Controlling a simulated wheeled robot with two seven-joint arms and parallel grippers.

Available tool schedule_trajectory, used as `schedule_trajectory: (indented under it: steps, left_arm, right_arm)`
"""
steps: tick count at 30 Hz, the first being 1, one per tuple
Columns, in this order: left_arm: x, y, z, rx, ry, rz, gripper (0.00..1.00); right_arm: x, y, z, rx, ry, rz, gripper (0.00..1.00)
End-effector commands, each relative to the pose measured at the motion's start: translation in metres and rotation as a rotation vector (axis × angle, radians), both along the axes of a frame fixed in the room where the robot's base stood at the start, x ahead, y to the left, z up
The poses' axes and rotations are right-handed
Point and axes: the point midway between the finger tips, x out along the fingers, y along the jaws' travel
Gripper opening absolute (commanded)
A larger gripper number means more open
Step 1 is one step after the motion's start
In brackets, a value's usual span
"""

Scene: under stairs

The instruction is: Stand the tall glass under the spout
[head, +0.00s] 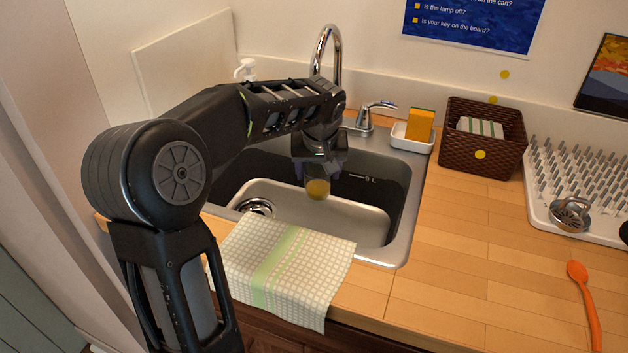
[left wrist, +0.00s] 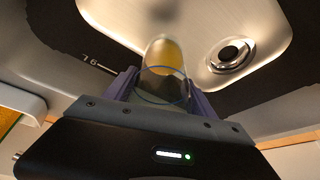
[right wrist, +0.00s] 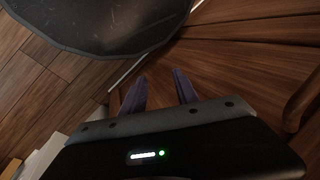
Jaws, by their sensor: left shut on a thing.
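The tall glass (head: 317,186), clear with an amber lower part, is in my left gripper (head: 320,165). The gripper is shut on it and holds it over the sink basin (head: 290,200). In the left wrist view the glass (left wrist: 165,65) sits between the two purple fingers. Whether its base touches the sink floor I cannot tell. The chrome spout (head: 327,40) arches up behind the sink; its outlet end is hidden behind my left arm. My right gripper (right wrist: 160,90) is open and empty, facing wooden surfaces low down; it is not in the head view.
A checked towel (head: 285,265) hangs over the sink's front edge. Right of the tap handle (head: 368,112) are an orange sponge (head: 420,124) in a white holder, a brown basket (head: 485,135) and a drying rack (head: 575,180).

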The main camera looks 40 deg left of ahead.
Motion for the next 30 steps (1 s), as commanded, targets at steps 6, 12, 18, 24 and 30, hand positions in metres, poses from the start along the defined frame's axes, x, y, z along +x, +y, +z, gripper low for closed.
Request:
schedule_trajectory:
  steps: [6,12,18,24,30]
  left_arm:
    - [0.017,0.023,0.001,0.000,-0.002,0.001,0.00]
    - [0.020,0.029,-0.012,-0.001,-0.001,0.000,0.00]
    - [0.020,0.028,-0.023,0.000,-0.001,-0.001,0.00]
    - [0.020,0.028,-0.023,0.001,-0.002,0.000,0.00]
    - [0.020,0.028,-0.030,0.001,-0.001,0.000,0.00]
  right_arm:
    - [0.000,0.000,0.008,0.000,0.000,0.000,0.36]
    - [0.000,0.000,0.007,0.000,0.000,-0.001,0.36]
    - [0.000,0.000,0.007,0.000,0.000,0.000,0.36]
    - [0.000,0.000,0.007,0.000,0.000,0.000,0.36]
    - [0.000,0.000,0.007,0.000,0.000,0.000,0.36]
